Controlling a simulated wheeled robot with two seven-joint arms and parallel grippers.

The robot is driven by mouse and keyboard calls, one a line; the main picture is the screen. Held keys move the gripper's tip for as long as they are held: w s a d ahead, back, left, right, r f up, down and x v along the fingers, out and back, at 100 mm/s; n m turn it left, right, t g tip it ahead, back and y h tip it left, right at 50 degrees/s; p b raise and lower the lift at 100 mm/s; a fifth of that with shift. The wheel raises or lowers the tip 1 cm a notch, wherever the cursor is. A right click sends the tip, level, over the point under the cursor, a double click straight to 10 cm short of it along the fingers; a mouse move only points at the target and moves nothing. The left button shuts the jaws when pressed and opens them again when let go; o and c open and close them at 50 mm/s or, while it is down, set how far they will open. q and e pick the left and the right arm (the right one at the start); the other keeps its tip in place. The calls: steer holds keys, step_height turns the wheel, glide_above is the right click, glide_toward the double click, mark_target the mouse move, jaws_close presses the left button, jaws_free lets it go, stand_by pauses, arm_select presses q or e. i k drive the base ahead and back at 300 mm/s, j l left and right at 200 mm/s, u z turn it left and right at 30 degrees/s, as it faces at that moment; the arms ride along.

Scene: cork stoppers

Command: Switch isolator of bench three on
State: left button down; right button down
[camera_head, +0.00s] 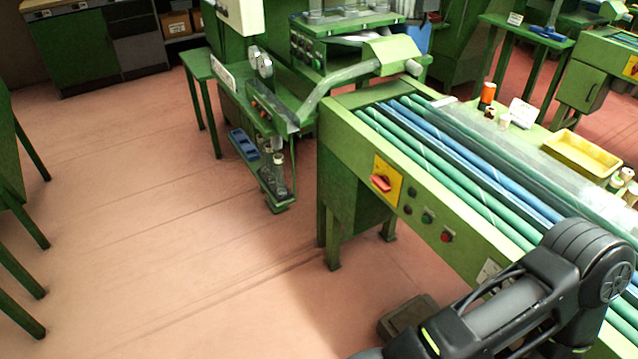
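A red rotary isolator handle (381,183) sits on a yellow plate (387,172) on the front side of the near green roller bench (345,141). The handle looks roughly crosswise, tilted slightly down to the right; its on/off marks are too small to read. Another yellow plate with a red part (631,66) is on a bench at the far right edge. I cannot read which bench is number three. My black arm crosses the lower right, in front of the near bench; its gripper is outside the picture. My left gripper is not in view either.
Several dark buttons and a red button (446,236) lie right of the isolator. Blue and green rollers (450,150) top the bench, with a yellow tray (581,153) beyond. A green machine (275,120) stands behind left. Pink floor (170,240) is clear at left.

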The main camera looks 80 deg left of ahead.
mark_target(381, 182)
steer(key=u, duration=2.5)
